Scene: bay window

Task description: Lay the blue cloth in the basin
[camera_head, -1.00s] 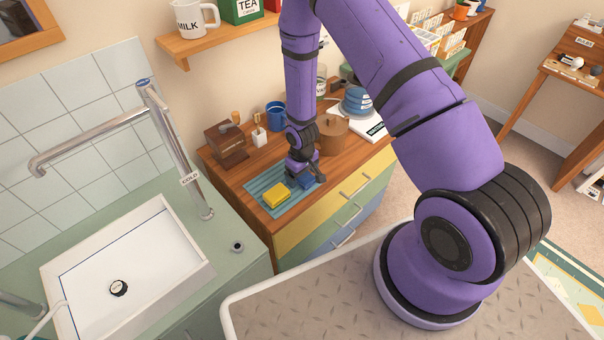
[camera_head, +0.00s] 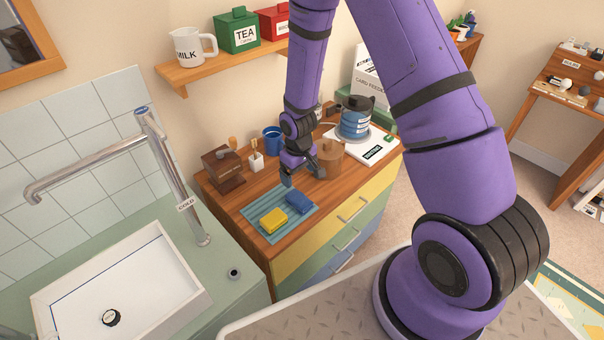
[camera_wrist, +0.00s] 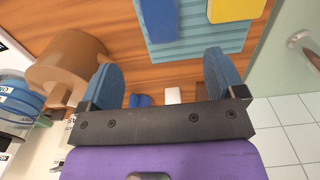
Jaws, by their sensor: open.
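The folded blue cloth (camera_head: 299,202) lies on a teal ridged mat (camera_head: 252,213) on the wooden cabinet top, beside a yellow folded cloth or sponge (camera_head: 273,218). My gripper (camera_head: 302,175) is open and empty above the cabinet, behind the blue cloth and apart from it. In the wrist view the fingers (camera_wrist: 163,78) stand wide apart with nothing between them. The blue cloth (camera_wrist: 160,20) shows beyond them at the top edge, partly cut off. The white basin (camera_head: 160,295) is at lower left, empty but for a dark drain plug (camera_head: 111,317).
A chrome tap (camera_head: 170,165) rises behind the basin and its spout reaches left. A brown lidded pot (camera_head: 328,160) stands close to my gripper. A blue mug (camera_head: 272,140), a wooden box (camera_head: 222,170) and a shelf (camera_head: 200,75) are behind. The counter between basin and cabinet is mostly clear.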

